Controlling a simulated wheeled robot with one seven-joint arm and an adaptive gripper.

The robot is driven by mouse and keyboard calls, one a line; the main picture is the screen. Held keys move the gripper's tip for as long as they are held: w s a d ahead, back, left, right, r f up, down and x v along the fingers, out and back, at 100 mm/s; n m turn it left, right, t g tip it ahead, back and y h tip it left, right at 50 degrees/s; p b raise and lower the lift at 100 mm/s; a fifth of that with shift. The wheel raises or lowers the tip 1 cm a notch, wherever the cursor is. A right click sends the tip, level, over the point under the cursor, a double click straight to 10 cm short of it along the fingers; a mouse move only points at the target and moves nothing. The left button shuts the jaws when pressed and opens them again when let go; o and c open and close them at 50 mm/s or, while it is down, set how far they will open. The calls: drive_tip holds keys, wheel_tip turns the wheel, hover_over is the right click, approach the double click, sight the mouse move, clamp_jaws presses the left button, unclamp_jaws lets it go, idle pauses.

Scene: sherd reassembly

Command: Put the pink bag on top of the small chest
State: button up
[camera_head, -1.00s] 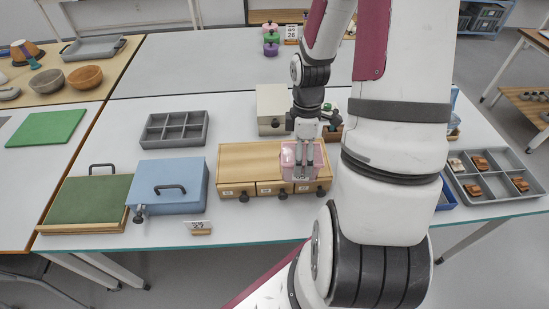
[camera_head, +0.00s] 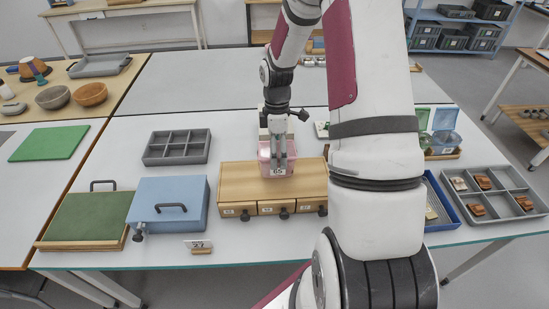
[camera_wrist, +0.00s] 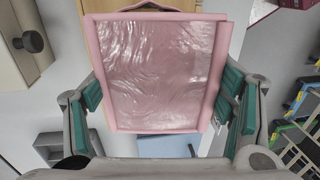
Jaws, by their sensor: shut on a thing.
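The pink bag (camera_head: 266,153) is a translucent pink pouch with a tag reading 65. My gripper (camera_head: 278,166) is shut on it, with teal finger pads at both sides in the wrist view (camera_wrist: 160,95). There the bag (camera_wrist: 155,70) fills the middle. The small chest appears to be the wooden chest (camera_head: 240,185) with three dark-knobbed drawers. The bag overlaps the back middle of its top in the head view. I cannot tell whether the bag touches it. A strip of wood (camera_wrist: 98,42) shows behind the bag.
A blue box (camera_head: 165,205) with a handle stands left of the chest, beside a green-topped case (camera_head: 85,220). A grey divided tray (camera_head: 177,147) lies behind. A blue tray (camera_head: 437,205) and a grey compartment tray (camera_head: 495,195) are at the right.

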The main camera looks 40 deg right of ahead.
drive_tip(key=shift+w, duration=0.6)
drive_tip(key=shift+f+p, duration=0.3)
drive_tip(key=shift+f, duration=1.5)
drive_tip(key=shift+f, duration=0.1)
drive_tip(key=o, duration=1.9)
